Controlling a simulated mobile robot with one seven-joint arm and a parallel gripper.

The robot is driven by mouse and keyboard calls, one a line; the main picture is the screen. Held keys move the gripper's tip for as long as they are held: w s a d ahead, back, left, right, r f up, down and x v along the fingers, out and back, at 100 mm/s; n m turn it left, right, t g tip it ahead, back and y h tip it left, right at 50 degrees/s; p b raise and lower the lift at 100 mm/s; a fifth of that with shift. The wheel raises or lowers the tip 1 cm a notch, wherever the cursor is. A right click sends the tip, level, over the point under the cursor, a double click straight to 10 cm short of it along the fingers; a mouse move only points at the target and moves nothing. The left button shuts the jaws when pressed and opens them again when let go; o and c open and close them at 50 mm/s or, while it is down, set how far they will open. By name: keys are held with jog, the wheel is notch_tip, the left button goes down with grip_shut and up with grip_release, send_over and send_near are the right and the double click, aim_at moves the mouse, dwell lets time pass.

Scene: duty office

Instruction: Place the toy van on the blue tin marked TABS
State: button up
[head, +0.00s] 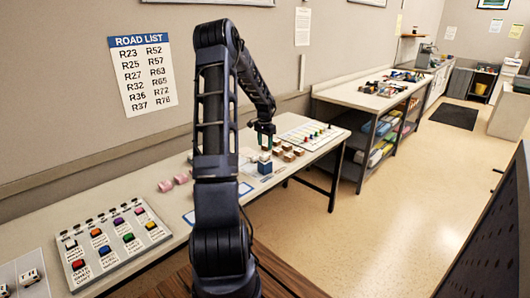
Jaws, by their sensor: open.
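My gripper (265,143) points down over the middle of the long table, with its fingers apart. Just below it stands a small blue block-like tin (265,168); any marking on it is too small to read. A small pale thing (264,157) sits on top of the tin, below the fingertips. It may be the toy van, but I cannot tell its shape at this size. I see no clear gap or contact between it and the fingers.
Several brown-and-white blocks (284,151) stand right of the tin, before a white board with coloured pegs (313,134). Pink blocks (173,183) lie left. A panel of coloured buttons (110,240) and small white toy vehicles (30,278) are at lower left.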

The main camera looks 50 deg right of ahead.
aim_at(265, 155)
jog(key=w+a+r+n+t, duration=0.1)
jog(key=w+a+r+n, duration=0.3)
jog(key=a+r, duration=1.15)
jog(key=s+a+r+n+t, duration=0.1)
jog(key=a+r+n, duration=0.15)
jog(key=a, duration=0.55)
jog(key=a+r+n, duration=0.2)
jog(key=a+r, duration=0.2)
jog(key=a, duration=0.5)
jog(key=s+a+r+n+t, duration=0.1)
jog(key=s+a+n, duration=0.3)
jog(key=s+a, duration=0.6)
jog(key=s+a+r+n+t, duration=0.1)
jog(key=s+a+n, duration=0.4)
jog(key=s+a, duration=0.5)
jog(key=a, duration=0.5)
jog(key=shift+a+r+t, duration=0.15)
jog(key=shift+a+t, duration=0.15)
jog(key=shift+n, duration=0.25)
